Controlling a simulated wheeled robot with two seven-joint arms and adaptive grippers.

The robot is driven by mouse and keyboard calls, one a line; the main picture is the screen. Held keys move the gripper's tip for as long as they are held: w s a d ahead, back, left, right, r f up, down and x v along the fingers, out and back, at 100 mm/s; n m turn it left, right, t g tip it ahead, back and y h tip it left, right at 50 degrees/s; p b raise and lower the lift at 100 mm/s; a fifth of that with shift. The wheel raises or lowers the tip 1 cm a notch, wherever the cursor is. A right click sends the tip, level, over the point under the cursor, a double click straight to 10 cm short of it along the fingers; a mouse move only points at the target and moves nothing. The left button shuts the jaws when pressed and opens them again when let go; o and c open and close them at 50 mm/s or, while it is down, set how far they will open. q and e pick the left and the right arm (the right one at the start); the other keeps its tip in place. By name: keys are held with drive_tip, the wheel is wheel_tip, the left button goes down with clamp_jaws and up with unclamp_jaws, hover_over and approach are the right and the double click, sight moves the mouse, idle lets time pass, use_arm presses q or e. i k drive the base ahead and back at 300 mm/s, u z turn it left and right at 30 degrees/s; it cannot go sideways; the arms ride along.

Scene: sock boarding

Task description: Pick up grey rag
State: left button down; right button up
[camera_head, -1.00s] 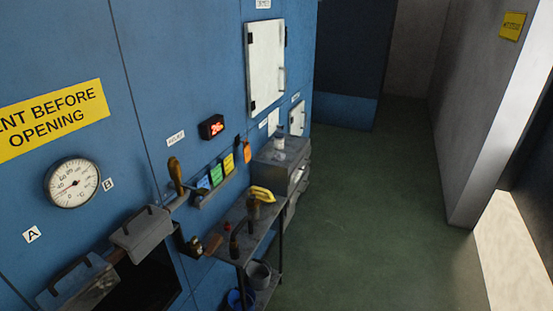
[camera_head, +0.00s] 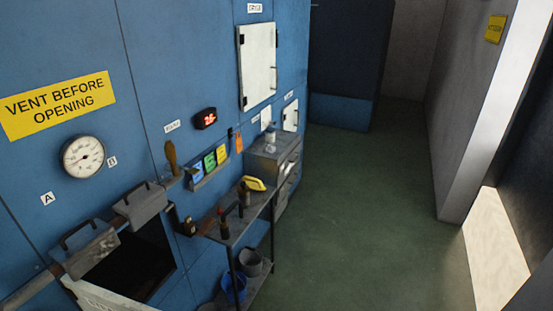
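I cannot pick out a grey rag for certain. A grey metal shelf stand (camera_head: 250,221) by the blue wall holds a yellow item (camera_head: 254,184) and a few small dark upright tools or bottles. On its lower level a grey rounded object (camera_head: 250,263), which looks like a bucket, stands beside a blue bucket (camera_head: 235,288). Neither of my grippers shows in the head view.
The blue wall carries a dial gauge (camera_head: 83,157), a red digital display (camera_head: 205,118) and coloured cards (camera_head: 209,162). Two handled grey blocks (camera_head: 141,205) sit above a dark opening (camera_head: 132,268). A grey cabinet (camera_head: 273,157) stands behind the stand. Green floor (camera_head: 350,210) at right is clear.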

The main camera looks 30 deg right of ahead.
sight(268, 149)
drive_tip(key=u, duration=0.05)
drive_tip(key=k, duration=0.6)
drive_tip(key=z, duration=1.25)
drive_tip(key=i, duration=1.05)
drive_tip(key=z, duration=0.5)
drive_tip(key=i, duration=1.05)
drive_tip(key=u, duration=1.2)
drive_tip(key=i, duration=0.9)
drive_tip(key=u, duration=1)
